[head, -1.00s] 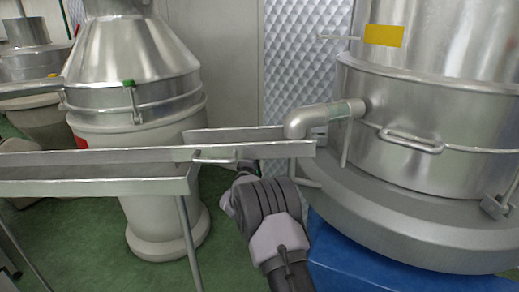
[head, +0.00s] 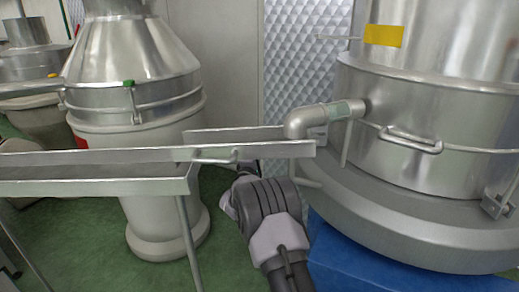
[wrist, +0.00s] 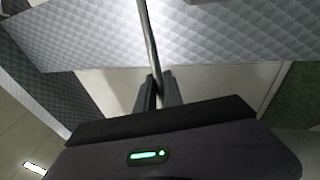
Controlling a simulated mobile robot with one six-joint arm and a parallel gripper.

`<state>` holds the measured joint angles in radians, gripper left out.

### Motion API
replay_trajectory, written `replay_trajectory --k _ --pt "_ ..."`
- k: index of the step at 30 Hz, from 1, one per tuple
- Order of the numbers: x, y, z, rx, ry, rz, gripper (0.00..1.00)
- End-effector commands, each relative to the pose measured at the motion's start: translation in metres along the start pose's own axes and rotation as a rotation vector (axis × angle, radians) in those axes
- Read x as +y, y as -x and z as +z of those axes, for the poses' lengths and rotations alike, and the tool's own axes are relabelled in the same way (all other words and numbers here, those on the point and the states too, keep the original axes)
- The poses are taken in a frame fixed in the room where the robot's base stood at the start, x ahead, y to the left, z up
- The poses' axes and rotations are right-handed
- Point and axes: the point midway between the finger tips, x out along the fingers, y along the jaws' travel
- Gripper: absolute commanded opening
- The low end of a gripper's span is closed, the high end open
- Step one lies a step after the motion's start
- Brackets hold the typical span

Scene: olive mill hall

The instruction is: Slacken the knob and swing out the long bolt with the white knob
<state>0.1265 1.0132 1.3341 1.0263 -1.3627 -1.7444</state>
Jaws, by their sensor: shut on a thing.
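In the wrist view, my gripper (wrist: 158,80) has its two dark fingers close together on a thin grey rod (wrist: 148,35). The rod runs up out of the top of the picture. I cannot tell from its visible length whether it is the long bolt. No white knob shows clearly in either view. In the head view, my arm reaches behind the metal trough, and the gripper is hidden there. A bolt with a green knob (head: 129,84) stands upright on the band of the cone-topped vessel (head: 135,107).
The long metal trough (head: 85,188) crosses in front of my arm. A pipe elbow (head: 303,120) joins the big steel tank (head: 440,100) on the right, which has a yellow label (head: 384,36). A blue plinth (head: 345,262) is below it. Green floor (head: 90,255) lies open at the left.

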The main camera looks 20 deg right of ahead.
Motion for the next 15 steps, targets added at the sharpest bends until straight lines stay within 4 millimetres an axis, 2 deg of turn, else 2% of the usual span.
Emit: replay_trajectory --k 4,10,15 --pt "0.006 -0.001 -0.001 -0.004 -0.021 -0.007 0.00" --pt "0.036 -0.008 0.000 -0.030 -0.147 -0.049 0.00" --pt "0.036 -0.008 0.000 -0.034 -0.164 -0.055 0.00"
